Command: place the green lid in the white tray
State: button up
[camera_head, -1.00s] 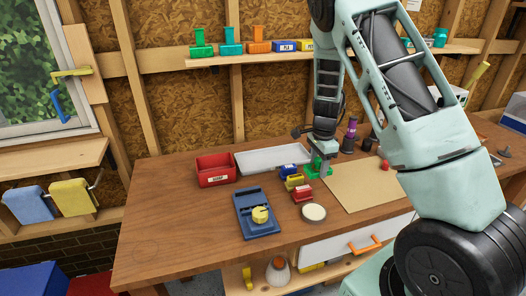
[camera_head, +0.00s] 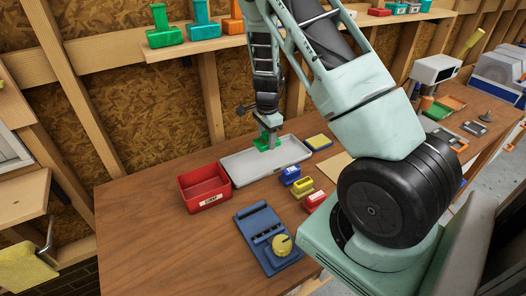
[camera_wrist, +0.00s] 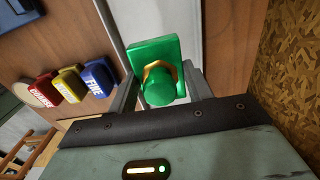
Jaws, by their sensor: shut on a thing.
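The green lid (camera_head: 261,145), a square plate with a round knob, is held in my gripper (camera_head: 269,134). In the wrist view the lid (camera_wrist: 153,55) sits between the two fingers, with an orange-yellow ring around the knob's base. The white tray (camera_head: 238,172) is a shallow, long tray on the workbench against the back wall. My gripper and the lid are over the tray, near its middle. I cannot tell whether the lid touches the tray floor. In the wrist view the tray (camera_wrist: 190,24) shows behind the lid.
A red bin (camera_head: 203,188) stands left of the tray. Labelled blue (camera_head: 290,174), yellow (camera_head: 302,188) and red (camera_head: 315,200) blocks stand in front. A blue device with a yellow knob (camera_head: 283,245) lies nearer. A yellow-topped pad (camera_head: 318,142) lies right of the tray. The bench's left end is clear.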

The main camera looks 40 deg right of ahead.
aim_at(266, 160)
jog(key=shift+f+p, duration=0.8)
jog(key=shift+f, duration=2.55)
jog(key=shift+f, duration=0.15)
jog(key=o, duration=1.1)
